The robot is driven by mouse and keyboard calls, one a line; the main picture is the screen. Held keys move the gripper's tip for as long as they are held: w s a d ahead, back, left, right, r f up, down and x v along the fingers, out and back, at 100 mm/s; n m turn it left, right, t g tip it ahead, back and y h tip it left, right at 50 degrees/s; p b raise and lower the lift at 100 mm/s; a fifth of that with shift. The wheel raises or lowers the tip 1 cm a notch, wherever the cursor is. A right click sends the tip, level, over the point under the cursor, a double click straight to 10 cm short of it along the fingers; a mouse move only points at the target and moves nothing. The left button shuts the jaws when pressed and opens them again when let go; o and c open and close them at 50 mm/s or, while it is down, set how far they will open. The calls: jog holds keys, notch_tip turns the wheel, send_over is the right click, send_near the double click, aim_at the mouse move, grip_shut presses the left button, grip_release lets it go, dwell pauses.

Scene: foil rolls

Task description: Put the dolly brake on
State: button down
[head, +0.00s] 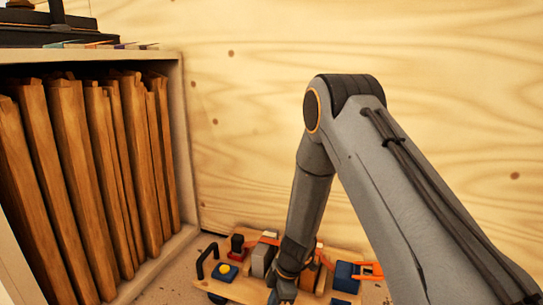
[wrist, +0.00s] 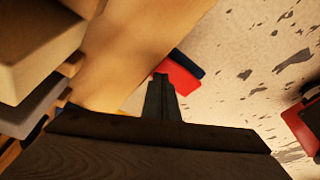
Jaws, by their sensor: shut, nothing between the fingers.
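The dolly is a low wooden platform (head: 240,290) loaded with several things, at the bottom of the head view. Its pale board (wrist: 125,55) crosses the wrist view. My gripper (wrist: 161,80) is shut and empty, pointing down beside the board's edge. A red flat part with a dark blue edge (wrist: 182,75) lies just past the fingertips; it may be the brake pedal, but I cannot tell. I cannot tell whether the fingers touch it. In the head view my wrist hides this spot.
On the dolly are a black handle (head: 206,261), a blue block with a yellow top (head: 225,272), a blue box (head: 346,277) and an orange piece (head: 372,270). A rack of wooden boards (head: 90,180) stands left. A plywood wall (head: 250,120) is behind.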

jog(key=shift+f+b, duration=0.3)
jog(key=shift+f, duration=0.1)
jog(key=shift+r, duration=0.1)
notch_tip(320, 180, up, 7)
jog(key=p, duration=0.4)
dwell(0.5)
